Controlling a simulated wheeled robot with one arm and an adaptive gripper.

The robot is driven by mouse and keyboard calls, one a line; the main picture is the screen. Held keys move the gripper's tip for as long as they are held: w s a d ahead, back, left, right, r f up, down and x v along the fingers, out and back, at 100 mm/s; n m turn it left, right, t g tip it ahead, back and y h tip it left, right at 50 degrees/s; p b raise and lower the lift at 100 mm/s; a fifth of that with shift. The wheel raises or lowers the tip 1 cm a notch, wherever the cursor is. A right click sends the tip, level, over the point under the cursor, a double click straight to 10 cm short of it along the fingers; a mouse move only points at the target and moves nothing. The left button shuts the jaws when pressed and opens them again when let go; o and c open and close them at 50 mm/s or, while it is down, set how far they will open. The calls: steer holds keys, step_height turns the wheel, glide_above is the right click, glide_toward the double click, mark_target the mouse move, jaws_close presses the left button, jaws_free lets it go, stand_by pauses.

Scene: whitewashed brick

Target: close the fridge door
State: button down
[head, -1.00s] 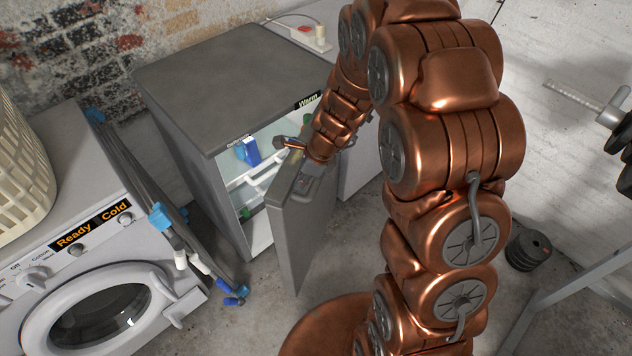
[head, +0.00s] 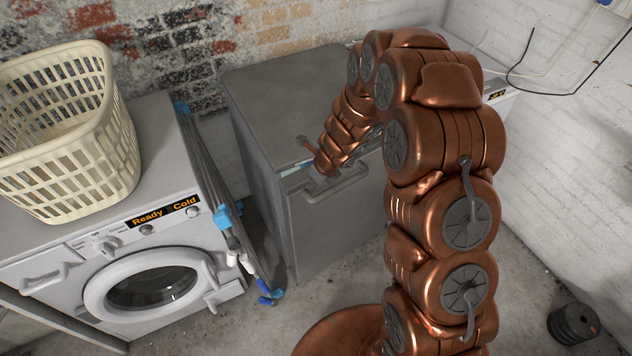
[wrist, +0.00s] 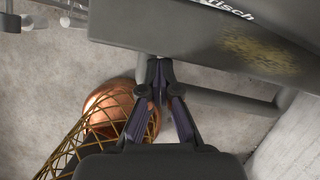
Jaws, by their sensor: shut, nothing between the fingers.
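The grey fridge (head: 275,85) stands against the brick wall in the head view. Its door (head: 320,232) is nearly flush with the body, with a narrow bright gap at the top left edge. A handle bar (head: 345,183) runs across the upper front of the door. In the wrist view, the door (wrist: 205,45) fills the top, with lettering on it, and the handle (wrist: 235,100) lies below it. My gripper (wrist: 160,88) is shut and empty, its tips by the handle; I cannot tell if they touch it. In the head view my arm partly hides the door's top.
A washing machine (head: 150,240) with a cream laundry basket (head: 65,130) on top stands to the left. A folded drying rack (head: 215,185) leans between it and the fridge. Dark weight plates (head: 574,324) lie on the floor at right. The floor before the door looks clear.

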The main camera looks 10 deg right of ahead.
steer(key=shift+w+a, duration=0.2)
steer(key=shift+a, duration=0.15)
steer(key=shift+s+d, duration=0.3)
steer(key=shift+s, duration=0.15)
steer(key=s, duration=0.1)
steer(key=s+b, duration=0.1)
steer(key=shift+s+d, duration=0.3)
steer(key=shift+d, duration=0.1)
steer(key=shift+s+r, duration=0.25)
steer(key=shift+r, duration=0.25)
step_height(320, 180, up, 8)
glide_above(318, 200)
steer(key=s+d, duration=0.2)
steer(key=s, duration=0.2)
steer(key=shift+w+a+r+b, duration=0.15)
steer(key=shift+a+r+b, duration=0.05)
steer(key=shift+b, duration=0.1)
